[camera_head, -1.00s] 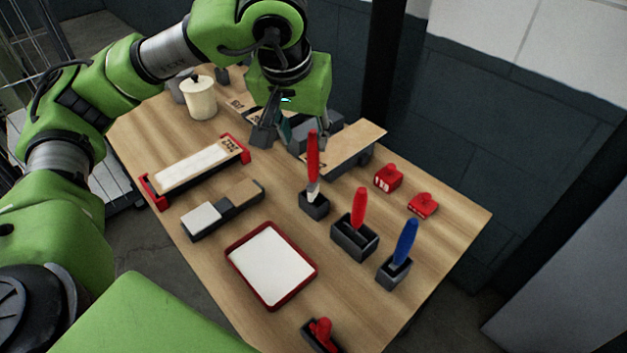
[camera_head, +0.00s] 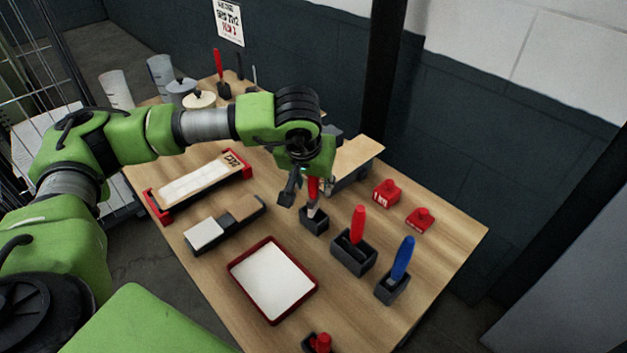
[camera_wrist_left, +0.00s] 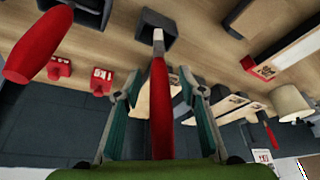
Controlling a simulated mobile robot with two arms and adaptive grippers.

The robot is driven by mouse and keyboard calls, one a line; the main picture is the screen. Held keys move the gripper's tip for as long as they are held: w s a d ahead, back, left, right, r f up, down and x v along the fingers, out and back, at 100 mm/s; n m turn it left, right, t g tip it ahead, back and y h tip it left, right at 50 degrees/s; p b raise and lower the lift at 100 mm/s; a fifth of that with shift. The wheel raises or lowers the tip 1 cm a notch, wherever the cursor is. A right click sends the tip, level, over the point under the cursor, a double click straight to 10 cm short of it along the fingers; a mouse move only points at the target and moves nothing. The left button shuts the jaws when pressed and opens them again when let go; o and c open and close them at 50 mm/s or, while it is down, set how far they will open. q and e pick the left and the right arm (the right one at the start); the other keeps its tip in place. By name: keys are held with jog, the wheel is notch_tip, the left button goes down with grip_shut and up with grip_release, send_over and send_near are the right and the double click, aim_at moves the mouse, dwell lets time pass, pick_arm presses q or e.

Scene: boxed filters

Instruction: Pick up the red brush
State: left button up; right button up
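The red brush (camera_head: 313,187) has a long red handle and a pale ferrule, and stands upright in a small dark holder (camera_head: 315,222). Its handle (camera_wrist_left: 160,105) runs up the middle of the left wrist view. My left gripper (camera_head: 303,188) is over it, with its fingers on both sides of the handle. In the left wrist view the fingers (camera_wrist_left: 157,82) are open, with gaps between them and the handle. The handle's upper part is hidden by the gripper in the head view. My right gripper is not in view.
Close by stand another red-handled tool (camera_head: 357,226) in a dark holder and a blue-handled one (camera_head: 403,258). Red blocks (camera_head: 386,192) lie to the right. A red-rimmed white tray (camera_head: 272,280) lies in front. A wood-topped stand (camera_head: 357,157) is behind the brush.

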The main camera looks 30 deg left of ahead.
pick_arm(q)
jog(key=shift+w+f, duration=0.2)
jog(key=shift+f, duration=0.3)
grip_shut()
jog(key=shift+r, duration=0.1)
